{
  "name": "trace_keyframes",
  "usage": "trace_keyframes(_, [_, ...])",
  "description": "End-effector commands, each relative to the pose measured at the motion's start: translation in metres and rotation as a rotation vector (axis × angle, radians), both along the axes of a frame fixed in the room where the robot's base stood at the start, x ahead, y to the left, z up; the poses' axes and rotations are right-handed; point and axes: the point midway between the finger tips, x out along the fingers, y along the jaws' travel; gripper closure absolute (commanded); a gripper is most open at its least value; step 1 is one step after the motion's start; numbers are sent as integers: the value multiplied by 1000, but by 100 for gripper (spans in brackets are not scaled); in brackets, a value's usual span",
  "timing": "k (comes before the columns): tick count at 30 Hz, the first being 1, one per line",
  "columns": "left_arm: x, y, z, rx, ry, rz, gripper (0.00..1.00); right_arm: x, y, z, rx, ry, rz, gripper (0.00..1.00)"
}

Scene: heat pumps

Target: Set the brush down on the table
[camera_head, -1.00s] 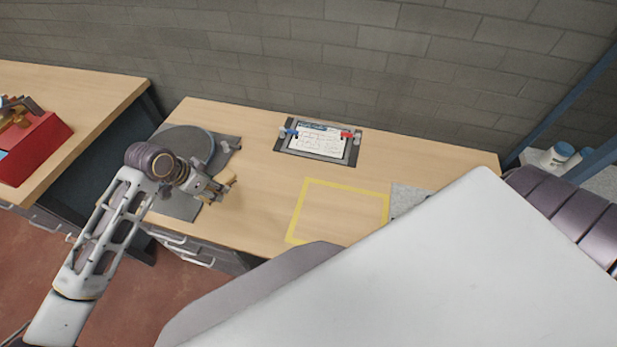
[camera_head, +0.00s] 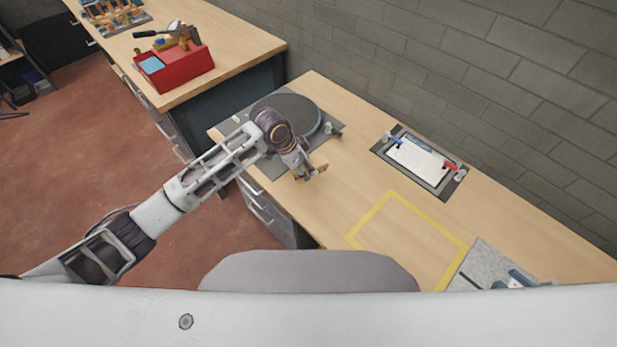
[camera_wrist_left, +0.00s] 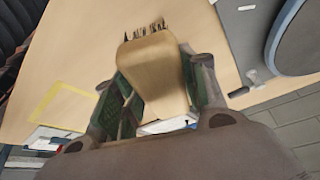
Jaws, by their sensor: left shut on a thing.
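The brush has a tan wooden body (camera_wrist_left: 153,70) with dark bristles at its far end in the left wrist view. My left gripper (camera_wrist_left: 150,98) is shut on it, with a green-padded finger on either side. In the head view the left gripper (camera_head: 306,174) holds the brush (camera_head: 319,164) over the left part of the wooden table (camera_head: 350,178), beside the grey mat with the round dark plate. I cannot tell whether the brush touches the tabletop. My right gripper is not in view.
A round dark plate (camera_head: 287,116) lies behind the left gripper. A framed clipboard (camera_head: 418,160) lies near the wall. A yellow taped outline (camera_head: 393,194) and a grey pad (camera_head: 484,262) are to the right. A red toolbox (camera_head: 183,72) stands on another bench.

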Motion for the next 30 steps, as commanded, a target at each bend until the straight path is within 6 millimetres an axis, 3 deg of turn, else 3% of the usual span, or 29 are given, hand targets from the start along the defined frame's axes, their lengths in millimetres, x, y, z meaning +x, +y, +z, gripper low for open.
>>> trace_keyframes(6, [0, 0, -26, 0, 0, 1, 80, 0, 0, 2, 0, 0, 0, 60])
trace_keyframes(20, [0, 0, -32, 0, -1, 0, 80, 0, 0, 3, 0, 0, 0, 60])
trace_keyframes(30, [0, 1, -63, 1, 0, 1, 80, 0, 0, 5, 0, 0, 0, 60])
